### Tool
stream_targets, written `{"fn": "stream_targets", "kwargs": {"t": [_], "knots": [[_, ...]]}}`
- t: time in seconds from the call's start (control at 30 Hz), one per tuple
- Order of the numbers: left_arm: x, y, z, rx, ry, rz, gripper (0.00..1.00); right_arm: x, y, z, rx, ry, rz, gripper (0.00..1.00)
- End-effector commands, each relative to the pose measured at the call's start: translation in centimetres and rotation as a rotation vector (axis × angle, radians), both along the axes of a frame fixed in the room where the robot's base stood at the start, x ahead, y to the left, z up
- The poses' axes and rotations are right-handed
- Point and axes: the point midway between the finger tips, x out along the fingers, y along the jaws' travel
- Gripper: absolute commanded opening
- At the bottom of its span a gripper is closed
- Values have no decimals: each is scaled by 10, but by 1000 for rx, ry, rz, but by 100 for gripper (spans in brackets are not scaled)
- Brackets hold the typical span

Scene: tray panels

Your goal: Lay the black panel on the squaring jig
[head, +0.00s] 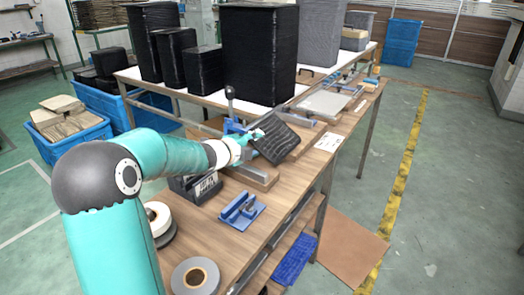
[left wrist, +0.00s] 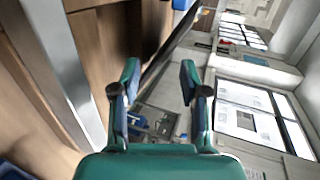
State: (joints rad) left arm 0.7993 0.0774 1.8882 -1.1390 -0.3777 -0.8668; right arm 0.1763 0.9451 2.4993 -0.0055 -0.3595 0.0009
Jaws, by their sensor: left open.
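The black panel (head: 277,143) is tilted beside my left gripper, above the wooden board with a metal fence (head: 252,174), which looks like the squaring jig. I cannot tell whether its lower edge touches the board. My left gripper (head: 256,134) is at the panel's left edge, with its fingertips small and partly merged with the panel. In the left wrist view the fingers (left wrist: 158,82) stand apart, and a thin dark edge, perhaps the panel, runs close to the left finger. My right gripper is not in view.
A blue fixture (head: 241,210) and tape rolls (head: 195,277) lie on the near bench. A black-knobbed lever (head: 230,93) stands just behind the gripper. Tall black stacks (head: 260,52) fill the white table behind. A grey plate (head: 325,104) lies farther along the bench.

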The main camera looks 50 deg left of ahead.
Motion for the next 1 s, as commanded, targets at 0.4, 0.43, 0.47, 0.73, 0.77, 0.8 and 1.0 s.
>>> {"fn": "stream_targets", "kwargs": {"t": [0.4, 0.43, 0.47, 0.73, 0.77, 0.8, 1.0], "knots": [[-45, -17, 18, 1, 0, 3, 44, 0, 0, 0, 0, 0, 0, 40], [-49, -18, 20, 1, 1, 4, 44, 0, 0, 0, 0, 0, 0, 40], [-52, -19, 21, 2, 1, 3, 44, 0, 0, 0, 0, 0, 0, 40], [-65, -25, 25, -2, 1, 2, 44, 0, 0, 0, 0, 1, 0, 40], [-65, -25, 25, -1, 2, 1, 44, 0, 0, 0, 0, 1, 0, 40], [-65, -25, 25, -2, 2, 0, 44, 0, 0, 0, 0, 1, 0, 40], [-65, -25, 25, -2, 2, 0, 44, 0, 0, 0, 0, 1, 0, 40]]}}
